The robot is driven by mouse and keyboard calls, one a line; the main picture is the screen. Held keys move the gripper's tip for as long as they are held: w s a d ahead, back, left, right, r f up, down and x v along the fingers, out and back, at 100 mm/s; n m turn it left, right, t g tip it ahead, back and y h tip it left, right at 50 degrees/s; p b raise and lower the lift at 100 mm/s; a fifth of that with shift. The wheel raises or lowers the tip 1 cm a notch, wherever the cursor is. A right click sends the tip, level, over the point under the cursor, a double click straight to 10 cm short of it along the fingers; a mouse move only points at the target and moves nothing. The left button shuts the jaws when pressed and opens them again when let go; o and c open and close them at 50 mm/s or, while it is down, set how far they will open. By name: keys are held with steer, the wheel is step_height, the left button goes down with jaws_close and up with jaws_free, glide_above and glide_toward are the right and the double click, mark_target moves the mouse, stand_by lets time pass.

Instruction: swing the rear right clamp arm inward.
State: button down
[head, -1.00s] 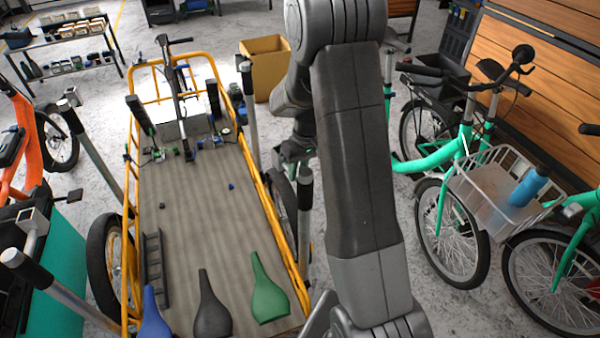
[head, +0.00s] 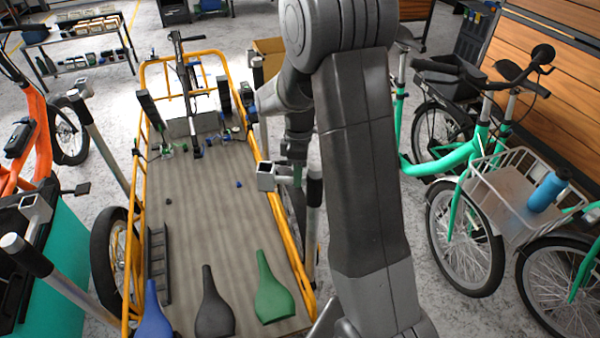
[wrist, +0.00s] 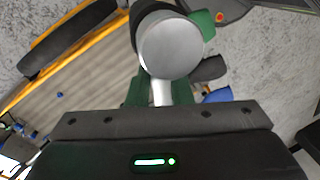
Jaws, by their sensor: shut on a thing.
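The clamp arm is a short silver bar with a square silver head (head: 266,176). It sits on a grey post with a dark sleeve (head: 314,190), at the right side of the yellow cargo bike bed (head: 215,220). The head points left, at the bed's right rail. My gripper (head: 291,174) hangs down beside the post, partly hidden by my own arm. In the wrist view its dark green fingers (wrist: 160,94) are shut on the silver bar of the clamp arm (wrist: 162,88). The post's round silver cap (wrist: 171,49) is close in front of them.
Other posts stand around the bed, one at the near left (head: 50,265). Blue, black and green saddles (head: 272,290) lie on the bed's near end. A green bike with a basket (head: 510,195) stands at the right. The bed's middle is mostly clear.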

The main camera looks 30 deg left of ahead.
steer(key=shift+s+d+n+t+h+b, duration=0.15)
steer(key=shift+s+d+n+h, duration=0.2)
steer(key=shift+n, duration=0.8)
steer(key=shift+s+d+n+t+h+b, duration=0.15)
steer(key=shift+s+n, duration=0.25)
steer(key=shift+n, duration=0.75)
steer(key=c, duration=1.3)
jaws_free()
steer(key=shift+r, duration=0.1)
steer(key=v, duration=1.3)
steer(key=shift+r, duration=0.35)
steer(key=shift+d+f, duration=0.15)
steer(key=x, duration=1.3)
steer(key=shift+f, duration=0.3)
